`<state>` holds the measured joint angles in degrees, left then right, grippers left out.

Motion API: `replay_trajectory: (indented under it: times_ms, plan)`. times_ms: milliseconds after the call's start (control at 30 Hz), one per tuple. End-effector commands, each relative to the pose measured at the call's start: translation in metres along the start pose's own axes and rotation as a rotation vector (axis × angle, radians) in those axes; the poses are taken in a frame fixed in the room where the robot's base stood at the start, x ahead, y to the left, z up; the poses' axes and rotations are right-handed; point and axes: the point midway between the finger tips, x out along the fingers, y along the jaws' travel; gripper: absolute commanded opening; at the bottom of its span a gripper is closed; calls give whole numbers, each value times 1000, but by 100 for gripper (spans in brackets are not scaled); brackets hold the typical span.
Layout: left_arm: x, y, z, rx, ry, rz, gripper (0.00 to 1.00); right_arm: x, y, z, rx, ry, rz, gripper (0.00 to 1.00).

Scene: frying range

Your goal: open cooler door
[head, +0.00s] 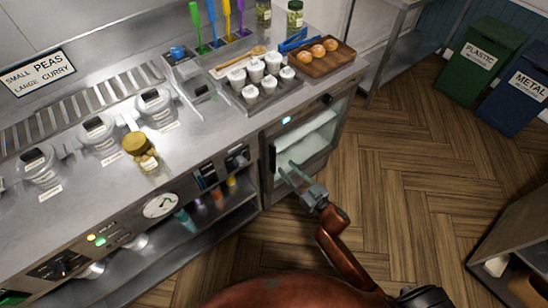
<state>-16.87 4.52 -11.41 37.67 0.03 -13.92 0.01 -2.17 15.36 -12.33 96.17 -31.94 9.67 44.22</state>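The cooler door (322,139) is a glass door in a steel frame under the right end of the counter, with pale shelves behind the glass. It looks shut. My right gripper (288,170) is in front of the lower left part of the door. Its two fingers are spread apart with nothing visible between them. My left gripper is not in view.
Green (482,62) and blue (518,98) bins stand at the far right. The wooden floor (400,180) before the cooler is clear.

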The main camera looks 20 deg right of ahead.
Motion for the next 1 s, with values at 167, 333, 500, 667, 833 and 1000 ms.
replay_trajectory:
  times_ms: [167, 333, 500, 667, 833, 1000]
  plan:
    - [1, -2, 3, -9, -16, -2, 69, 20, -2, -6, -1, 12, -7, 29]
    - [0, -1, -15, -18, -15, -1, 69, 48, -2, -4, -2, 11, -6, 29]
    - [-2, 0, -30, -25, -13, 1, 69, 69, -2, -4, -1, 9, -5, 29]
    - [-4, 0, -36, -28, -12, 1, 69, 77, -2, -5, -1, 8, -5, 29]
    - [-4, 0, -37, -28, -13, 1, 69, 78, -2, -5, -1, 8, -4, 29]
    - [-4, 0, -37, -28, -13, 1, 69, 78, -2, -5, -1, 8, -4, 24]
